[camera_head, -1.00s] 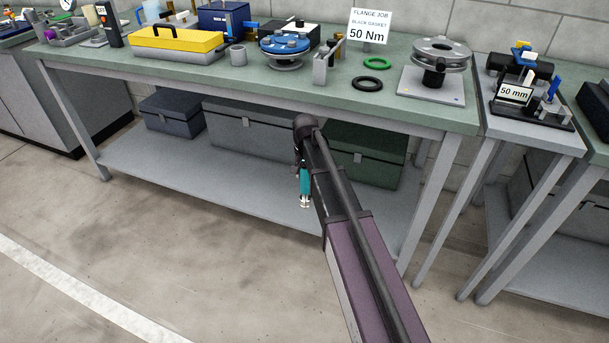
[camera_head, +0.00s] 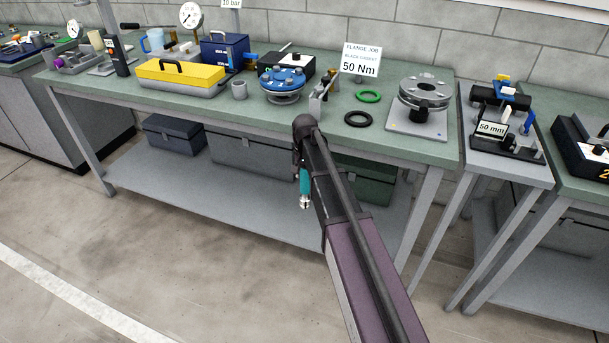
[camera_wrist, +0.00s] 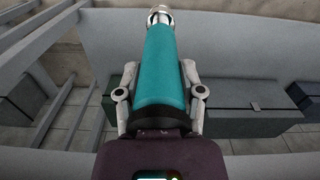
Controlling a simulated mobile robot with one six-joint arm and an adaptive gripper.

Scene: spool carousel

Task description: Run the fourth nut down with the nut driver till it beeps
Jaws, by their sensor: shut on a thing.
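In the wrist view my gripper (camera_wrist: 160,93) is shut around a teal nut driver (camera_wrist: 162,65) with a silver socket end. In the head view the nut driver (camera_head: 305,183) hangs socket down at the end of my arm, in front of the bench and below its top. The socket touches nothing that I can see. A blue round flange (camera_head: 283,80) stands on the bench behind my arm, with small fastenings on top too small to tell apart. A grey metal flange (camera_head: 425,88) stands on a pale plate at the bench's right end. My fingers are hidden in the head view.
The green bench top (camera_head: 317,147) has its front edge just behind my arm. On it are a yellow toolbox (camera_head: 180,78), a grey cup (camera_head: 239,89), a black ring (camera_head: 358,119), a green ring (camera_head: 368,96) and a 50 Nm sign (camera_head: 361,60). The floor in front is clear.

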